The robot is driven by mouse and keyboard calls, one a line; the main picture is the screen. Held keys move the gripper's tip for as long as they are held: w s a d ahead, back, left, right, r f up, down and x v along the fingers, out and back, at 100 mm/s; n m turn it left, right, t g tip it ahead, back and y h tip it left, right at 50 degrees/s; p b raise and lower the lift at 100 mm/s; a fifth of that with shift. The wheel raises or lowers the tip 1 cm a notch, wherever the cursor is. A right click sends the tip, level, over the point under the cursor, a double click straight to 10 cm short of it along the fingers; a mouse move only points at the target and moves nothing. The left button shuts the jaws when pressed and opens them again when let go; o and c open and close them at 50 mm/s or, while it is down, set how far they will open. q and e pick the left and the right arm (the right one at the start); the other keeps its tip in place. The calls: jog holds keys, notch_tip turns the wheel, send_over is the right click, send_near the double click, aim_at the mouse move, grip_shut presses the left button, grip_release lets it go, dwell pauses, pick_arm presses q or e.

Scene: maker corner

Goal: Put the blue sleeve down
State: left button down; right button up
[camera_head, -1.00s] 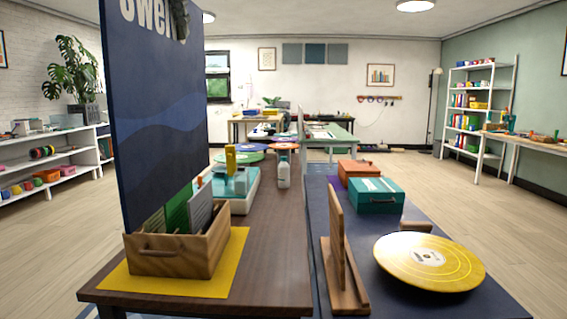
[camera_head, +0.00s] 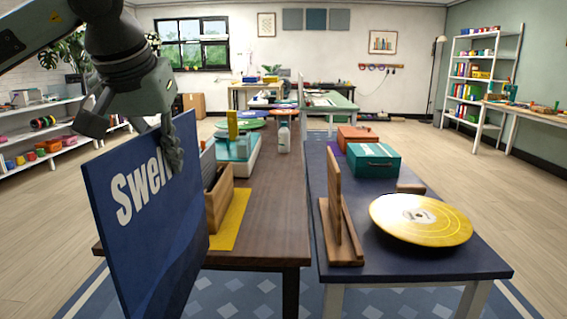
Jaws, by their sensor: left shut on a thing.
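The blue sleeve (camera_head: 147,222) is a large dark blue square with white "Swell" lettering and lighter wave bands. It hangs upright at the left, close to me, its lower edge running out of the picture. My left gripper (camera_head: 172,148) is shut on its upper edge near the right corner. The sleeve hides part of the wooden crate (camera_head: 219,204) behind it, on the brown table. My right gripper is not in view.
A yellow mat (camera_head: 234,222) lies under the crate. On the navy table (camera_head: 415,262) are a wooden stand (camera_head: 341,245), a yellow record (camera_head: 420,220), a teal box (camera_head: 374,162) and an orange box (camera_head: 356,138). The brown table (camera_head: 272,220) is bare at its front right.

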pick_arm(q)
jog(key=s+f, duration=0.3)
jog(key=f, duration=1.1)
jog(key=s+f, duration=0.3)
jog(key=f, duration=1.1)
jog(key=shift+a, duration=0.3)
jog(key=shift+w, duration=0.1)
